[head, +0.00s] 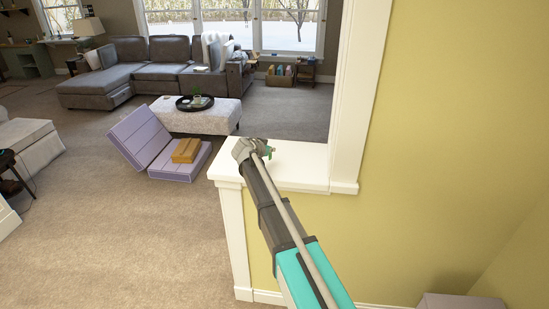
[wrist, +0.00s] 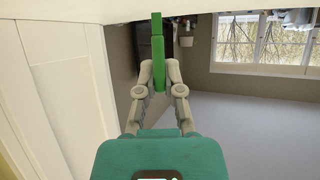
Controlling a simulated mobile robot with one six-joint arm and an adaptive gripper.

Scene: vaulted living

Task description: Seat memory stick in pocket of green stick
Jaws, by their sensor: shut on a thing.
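My gripper (wrist: 158,75) is shut on a green stick (wrist: 158,62) in the wrist view. The stick points away from the fingers, with a wider bright lower part and a narrower, darker green part (wrist: 157,24) at its far end. I cannot tell whether that narrow part is a separate memory stick, and no pocket can be made out. In the head view my gripper (head: 262,150) is at the white ledge, with a small bit of green showing beside it. Whether the stick touches the ledge is unclear.
The white ledge (head: 290,178) tops a low yellow wall beside a white post (head: 361,90). Beyond it are an open lilac box (head: 175,172) with a brown box (head: 186,150), a pale ottoman (head: 222,115) and a grey sofa (head: 165,72).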

